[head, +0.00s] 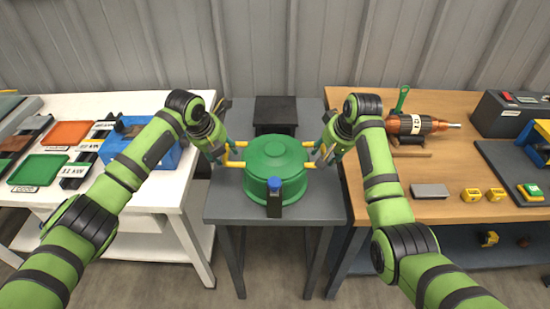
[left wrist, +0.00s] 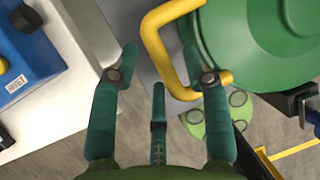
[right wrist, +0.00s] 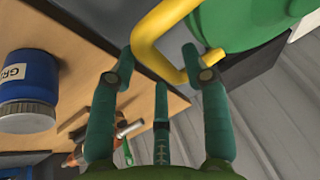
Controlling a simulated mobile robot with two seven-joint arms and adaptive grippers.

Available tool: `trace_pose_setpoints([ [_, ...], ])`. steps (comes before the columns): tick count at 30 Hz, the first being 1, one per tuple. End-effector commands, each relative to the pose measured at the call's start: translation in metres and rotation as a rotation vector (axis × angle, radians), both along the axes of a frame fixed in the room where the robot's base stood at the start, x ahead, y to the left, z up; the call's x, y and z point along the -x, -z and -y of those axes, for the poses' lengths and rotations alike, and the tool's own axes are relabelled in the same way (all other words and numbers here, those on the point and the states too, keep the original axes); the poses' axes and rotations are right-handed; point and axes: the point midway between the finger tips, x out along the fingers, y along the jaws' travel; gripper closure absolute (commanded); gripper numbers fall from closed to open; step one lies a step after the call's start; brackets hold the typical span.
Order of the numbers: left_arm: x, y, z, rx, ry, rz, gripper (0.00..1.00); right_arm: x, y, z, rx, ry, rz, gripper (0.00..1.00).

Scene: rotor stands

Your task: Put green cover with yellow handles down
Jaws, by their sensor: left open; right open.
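The green cover (head: 274,160) with yellow handles sits upright at the middle of the grey table. My left gripper (head: 226,153) is open at its left yellow handle (head: 235,152). In the left wrist view the handle (left wrist: 160,45) reaches between the spread fingers (left wrist: 168,70), one finger close to its lower bar. My right gripper (head: 325,155) is open at the right handle (head: 312,165). In the right wrist view that handle (right wrist: 155,50) likewise passes between the open fingers (right wrist: 160,72). Whether the fingers touch the handles is unclear.
A black item with a blue top (head: 274,190) stands at the cover's front. A dark block (head: 275,112) is behind it on the grey table (head: 310,208). A white table (head: 185,185) with trays and a blue box is left; a wooden table (head: 430,172) with a rotor is right.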

Motion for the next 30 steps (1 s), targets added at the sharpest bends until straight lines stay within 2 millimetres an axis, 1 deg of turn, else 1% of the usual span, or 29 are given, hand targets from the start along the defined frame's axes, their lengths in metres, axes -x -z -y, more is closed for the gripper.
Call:
trace_pose_setpoints([
  [5,0.011,-0.031,-0.007,0.000,0.000,0.006,0.53,0.000,0.000,0.000,-0.001,0.000,0.000,0.53],
  [9,0.024,-0.059,-0.012,-0.001,-0.001,0.007,0.53,0.000,0.000,0.000,-0.001,0.000,0.000,0.53],
  [15,0.037,-0.090,-0.018,-0.002,-0.002,0.005,0.53,0.000,0.000,0.000,-0.001,0.000,0.000,0.53],
  [20,0.043,-0.101,-0.020,-0.001,-0.002,0.002,0.53,0.000,-0.001,0.000,-0.001,0.000,0.000,0.53],
  [23,0.043,-0.103,-0.020,-0.001,-0.002,0.002,0.53,0.002,-0.007,0.001,-0.001,0.000,0.003,0.53],
  [26,0.043,-0.103,-0.020,0.000,-0.002,0.002,0.53,0.007,-0.019,0.003,-0.001,0.001,0.005,0.53],
  [30,0.043,-0.103,-0.020,0.000,-0.002,0.002,0.53,0.018,-0.047,0.008,-0.001,0.000,0.007,0.53],
])
